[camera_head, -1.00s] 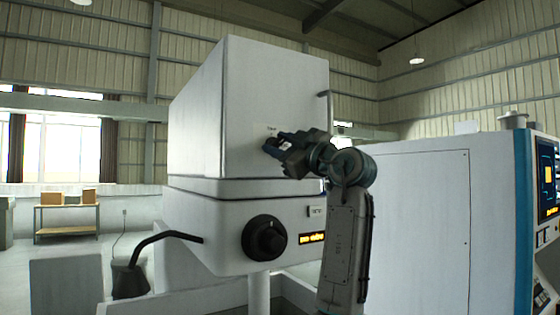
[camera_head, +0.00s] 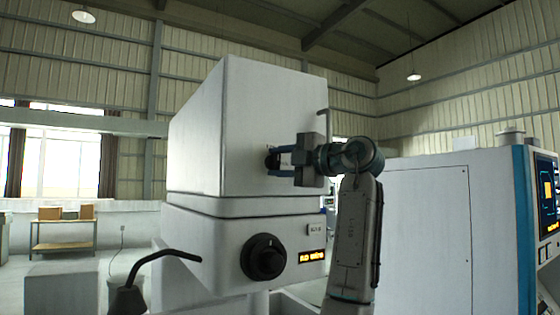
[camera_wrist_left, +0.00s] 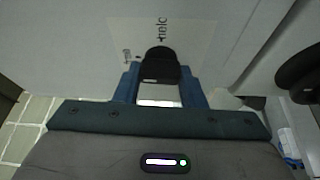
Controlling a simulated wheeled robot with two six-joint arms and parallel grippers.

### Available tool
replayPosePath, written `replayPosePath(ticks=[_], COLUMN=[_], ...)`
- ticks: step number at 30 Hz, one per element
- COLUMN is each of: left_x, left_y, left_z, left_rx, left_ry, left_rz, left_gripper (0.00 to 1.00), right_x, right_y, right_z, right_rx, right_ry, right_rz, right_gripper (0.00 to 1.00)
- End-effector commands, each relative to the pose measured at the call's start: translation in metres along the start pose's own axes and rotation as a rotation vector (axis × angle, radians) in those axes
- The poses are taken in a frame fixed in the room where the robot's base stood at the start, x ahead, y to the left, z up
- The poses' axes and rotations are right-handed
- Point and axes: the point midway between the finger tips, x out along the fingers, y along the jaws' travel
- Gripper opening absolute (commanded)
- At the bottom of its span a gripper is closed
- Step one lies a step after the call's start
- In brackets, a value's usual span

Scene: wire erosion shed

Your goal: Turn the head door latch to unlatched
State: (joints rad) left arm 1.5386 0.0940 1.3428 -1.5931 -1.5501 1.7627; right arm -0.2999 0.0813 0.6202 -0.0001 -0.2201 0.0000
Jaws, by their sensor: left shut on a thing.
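The head door latch (camera_wrist_left: 160,62) is a small dark knob on the pale front of the machine's head door (camera_head: 275,105). In the head view its end shows just past my fingertips. My left gripper (camera_head: 272,159) is at the door face, with its blue fingers pointing left onto the latch. In the left wrist view the gripper (camera_wrist_left: 162,80) has one finger on each side of the latch, shut on it. A pale label with sideways lettering lies around the latch; I cannot read it all. My right gripper is not in view.
Below the door are a black rotary knob (camera_head: 263,257) and a small amber display (camera_head: 312,256). A large white cabinet (camera_head: 425,230) stands close on the right. A black hose (camera_head: 160,258) curves at the left.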

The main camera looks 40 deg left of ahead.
Motion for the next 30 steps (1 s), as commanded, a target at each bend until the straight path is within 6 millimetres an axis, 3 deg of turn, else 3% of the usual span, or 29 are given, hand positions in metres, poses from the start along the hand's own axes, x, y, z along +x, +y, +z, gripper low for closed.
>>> replayPosePath(ticks=[22, 23, 25, 26, 30], left_x=[-0.0002, -0.0002, -0.0001, -0.0001, -0.0001], left_y=[-0.0012, -0.0012, -0.0011, -0.001, -0.0007], left_z=[0.0002, 0.0002, 0.0002, 0.0002, 0.0002], left_rx=[-0.083, -0.083, -0.083, -0.083, -0.082], left_ry=[0.0, 0.001, 0.0, 0.0, 0.0], left_rz=[-0.037, -0.037, -0.036, -0.036, -0.036], left_gripper=[0.14, 0.4, 0.54, 0.58, 0.58], right_x=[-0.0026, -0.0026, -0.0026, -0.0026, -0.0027], right_y=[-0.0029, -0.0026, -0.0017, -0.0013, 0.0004], right_z=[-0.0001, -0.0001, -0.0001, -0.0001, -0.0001], right_rx=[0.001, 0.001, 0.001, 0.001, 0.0], right_ry=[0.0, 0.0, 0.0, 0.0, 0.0], right_rz=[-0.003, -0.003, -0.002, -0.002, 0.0], right_gripper=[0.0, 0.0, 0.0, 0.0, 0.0])
